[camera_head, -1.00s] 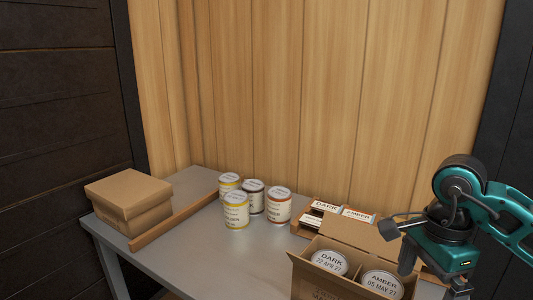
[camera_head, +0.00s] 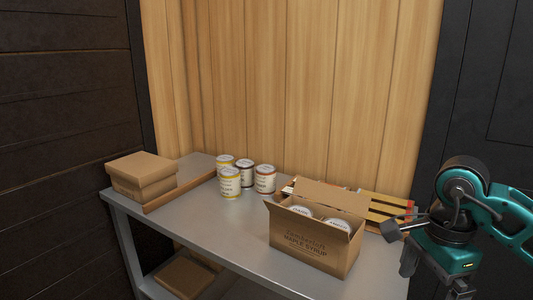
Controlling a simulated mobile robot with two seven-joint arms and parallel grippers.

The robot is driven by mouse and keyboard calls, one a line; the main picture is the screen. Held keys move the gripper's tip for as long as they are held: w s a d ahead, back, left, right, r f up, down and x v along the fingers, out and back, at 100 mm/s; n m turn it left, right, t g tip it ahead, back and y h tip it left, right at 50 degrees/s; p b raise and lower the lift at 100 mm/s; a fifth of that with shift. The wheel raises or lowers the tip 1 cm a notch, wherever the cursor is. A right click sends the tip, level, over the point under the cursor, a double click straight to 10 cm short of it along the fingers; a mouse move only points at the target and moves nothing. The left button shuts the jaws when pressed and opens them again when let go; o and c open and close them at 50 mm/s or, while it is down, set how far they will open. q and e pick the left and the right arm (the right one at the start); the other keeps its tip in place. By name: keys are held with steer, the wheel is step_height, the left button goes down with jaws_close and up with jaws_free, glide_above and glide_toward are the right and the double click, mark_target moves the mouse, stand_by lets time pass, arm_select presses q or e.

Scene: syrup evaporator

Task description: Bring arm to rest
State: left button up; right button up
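My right arm comes in at the right edge, with its teal wrist beside the table's right end. My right gripper (camera_head: 408,262) points down, clear of the cardboard box; whether its fingers are open or shut does not show. My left arm is not in view. The open maple syrup box (camera_head: 305,243) stands on the grey table (camera_head: 225,232) with two cans (camera_head: 336,225) inside, their lids up.
Several cans (camera_head: 230,183) stand at the back of the table. A wooden rack (camera_head: 385,212) lies behind the syrup box. A flat box (camera_head: 185,277) lies on the lower shelf.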

steer(key=s+a+f+m+g+y, duration=0.15)
steer(key=a+y, duration=0.25)
steer(key=a, duration=0.4)
steer(key=s+a+f+g+y, duration=0.1)
steer(key=s+a+f+y, duration=0.15)
steer(key=a+y, duration=0.4)
steer(key=a+r+m+t+y, duration=0.7)
steer(key=m+y, duration=0.3)
steer(key=m, duration=0.4)
steer(key=w+d+f+m+t+h, duration=0.25)
steer(key=f+m+t+h, duration=0.3)
steer(key=m, duration=0.55)
steer(key=w+d+f+m+t+h, duration=0.2)
steer(key=d+f+m+t+h, duration=0.2)
steer(key=m+t, duration=0.55)
steer(key=s+d+f+m+g+h, duration=0.3)
steer(key=s+f+m, duration=0.3)
steer(key=f+m, duration=0.2)
steer(key=s+d+f+m+g+h, duration=0.3)
steer(key=s+f+m+g+h, duration=0.2)
steer(key=f+m, duration=0.4)
step_height(320, 180, down, 3)
steer(key=shift+s+d+f+g+h, duration=0.1)
steer(key=shift+s+d+g+h, duration=0.1)
steer(key=shift+s+g+h, duration=0.25)
